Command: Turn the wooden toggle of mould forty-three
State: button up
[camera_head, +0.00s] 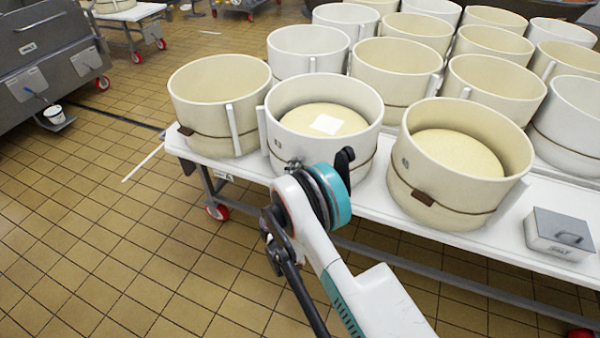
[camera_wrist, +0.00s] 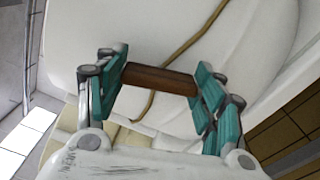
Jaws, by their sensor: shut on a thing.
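The wooden toggle (camera_wrist: 160,81) is a short brown bar. In the wrist view it lies between the teal pads of my gripper (camera_wrist: 161,78), which is shut on it end to end. A tan cord (camera_wrist: 192,42) runs from behind the toggle across the pale mould wall (camera_wrist: 130,28). In the head view my gripper (camera_head: 318,166) is at the front of a white mould (camera_head: 322,98) holding a pale round of cheese with a white square label (camera_head: 326,124). My wrist hides the toggle there. No mould number is readable.
A cream mould (camera_head: 458,165) with its own brown toggle (camera_head: 423,197) stands close on the right, another (camera_head: 220,102) on the left. More moulds fill the white table (camera_head: 378,205) behind. A grey metal box (camera_head: 560,233) sits at the right. Tiled floor (camera_head: 110,240) is open at the left.

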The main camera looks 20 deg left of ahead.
jog(key=shift+m, duration=1.7)
jog(key=o, duration=1.1)
